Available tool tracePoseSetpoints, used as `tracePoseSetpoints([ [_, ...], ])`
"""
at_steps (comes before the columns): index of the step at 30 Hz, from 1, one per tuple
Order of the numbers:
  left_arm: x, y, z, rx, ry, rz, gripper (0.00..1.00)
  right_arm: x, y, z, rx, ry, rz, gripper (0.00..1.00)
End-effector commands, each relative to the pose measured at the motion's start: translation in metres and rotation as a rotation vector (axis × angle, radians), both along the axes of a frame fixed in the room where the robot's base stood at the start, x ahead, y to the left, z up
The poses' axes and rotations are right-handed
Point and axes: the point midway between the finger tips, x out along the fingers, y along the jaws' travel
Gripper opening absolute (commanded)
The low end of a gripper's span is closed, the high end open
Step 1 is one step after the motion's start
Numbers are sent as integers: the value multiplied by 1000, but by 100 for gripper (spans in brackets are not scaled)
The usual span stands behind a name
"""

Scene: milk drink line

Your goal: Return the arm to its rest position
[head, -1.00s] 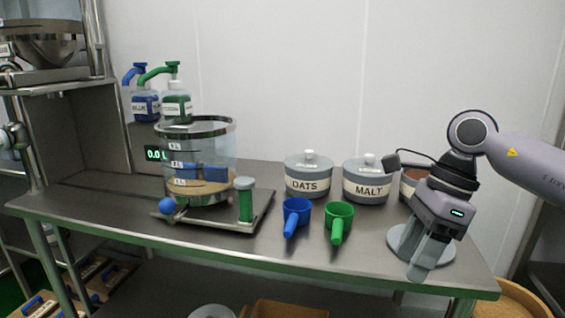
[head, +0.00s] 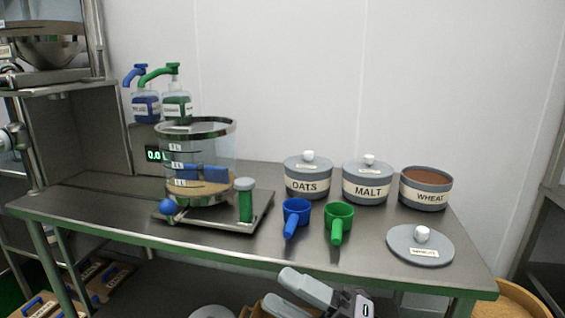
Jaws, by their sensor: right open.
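My right gripper (head: 278,288) is low in the head view, at the bottom edge in front of the table. Its two fingers are apart with nothing between them, and they point left. The rest of the arm is cut off by the frame. The gripper is clear of the table's front edge in the picture and holds nothing. My left gripper is not in view.
The steel table (head: 120,215) carries a clear tank (head: 215,148), a blue scoop (head: 296,212), a green scoop (head: 339,220), and closed OATS (head: 306,184) and MALT (head: 367,190) canisters.

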Motion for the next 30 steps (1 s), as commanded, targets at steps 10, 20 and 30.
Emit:
tracePoseSetpoints([
  [10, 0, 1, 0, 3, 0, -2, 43, 16, -72, -104, 343, 768, -350, 53],
  [20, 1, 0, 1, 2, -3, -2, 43, -52, -147, -244, 584, 1462, -683, 53],
  [30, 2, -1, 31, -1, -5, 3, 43, -130, -181, -282, 694, 1820, -879, 53],
])
